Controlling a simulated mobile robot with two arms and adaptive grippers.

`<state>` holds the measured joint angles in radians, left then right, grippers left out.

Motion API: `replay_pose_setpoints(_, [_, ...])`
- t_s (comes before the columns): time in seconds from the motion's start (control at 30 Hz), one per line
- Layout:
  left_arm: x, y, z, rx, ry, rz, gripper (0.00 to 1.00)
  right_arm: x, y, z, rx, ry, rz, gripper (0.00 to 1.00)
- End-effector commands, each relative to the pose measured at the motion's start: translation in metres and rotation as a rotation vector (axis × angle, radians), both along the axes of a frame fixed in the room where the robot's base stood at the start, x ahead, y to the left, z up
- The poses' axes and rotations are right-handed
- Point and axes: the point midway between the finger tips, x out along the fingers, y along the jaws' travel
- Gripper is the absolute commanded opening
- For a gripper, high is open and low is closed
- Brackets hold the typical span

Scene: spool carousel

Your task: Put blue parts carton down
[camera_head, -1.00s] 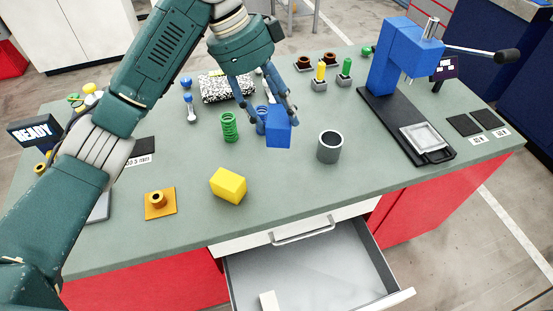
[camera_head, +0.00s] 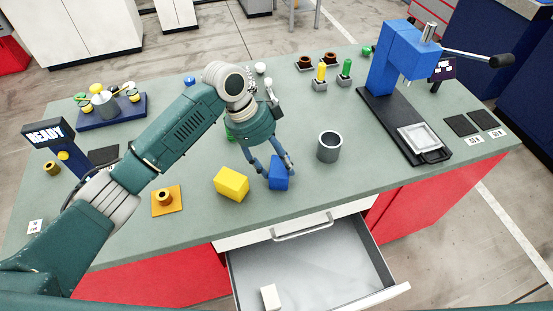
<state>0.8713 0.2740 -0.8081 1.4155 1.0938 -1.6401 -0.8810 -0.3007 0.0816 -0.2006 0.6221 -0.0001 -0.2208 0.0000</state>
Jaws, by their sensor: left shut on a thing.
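The blue parts carton (camera_head: 279,180) is a small blue box at the front middle of the green-grey table (camera_head: 330,185). My left gripper (camera_head: 276,170) comes down over it from behind and is shut on it. The carton looks to be at or very near the table top; I cannot tell whether its underside touches. It is slightly turned. My right gripper is not in view.
A yellow box (camera_head: 231,184) lies close to the carton's left. A grey cup (camera_head: 329,147) stands to its right. An open drawer (camera_head: 310,262) with a white block (camera_head: 270,297) juts out below. A blue press (camera_head: 398,62) stands at right.

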Motion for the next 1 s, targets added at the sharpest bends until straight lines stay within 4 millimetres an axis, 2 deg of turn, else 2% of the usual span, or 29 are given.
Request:
replay_pose_setpoints(0.1, [0.001,0.000,0.001,-0.001,-0.003,-0.001,0.19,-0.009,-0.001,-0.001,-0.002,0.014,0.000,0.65])
replay_pose_setpoints(0.27, [0.001,0.000,0.000,-0.001,-0.002,0.000,0.19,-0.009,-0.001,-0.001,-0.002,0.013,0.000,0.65])
replay_pose_setpoints(0.3, [0.000,0.000,-0.002,0.000,-0.001,-0.001,0.54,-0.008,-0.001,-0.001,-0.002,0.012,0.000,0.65])
replay_pose_setpoints(0.4, [0.000,0.000,-0.001,0.000,-0.001,-0.001,0.71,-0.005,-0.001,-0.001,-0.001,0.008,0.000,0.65])
replay_pose_setpoints(0.77, [0.001,0.001,0.003,-0.001,-0.003,0.000,0.71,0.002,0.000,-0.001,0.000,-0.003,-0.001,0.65])
replay_pose_setpoints(0.87, [0.003,0.005,0.013,-0.001,-0.006,0.001,0.71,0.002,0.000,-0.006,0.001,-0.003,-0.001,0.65])
replay_pose_setpoints(1.0, [0.004,0.015,0.038,-0.002,-0.007,0.001,0.71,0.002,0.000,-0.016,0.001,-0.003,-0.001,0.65])
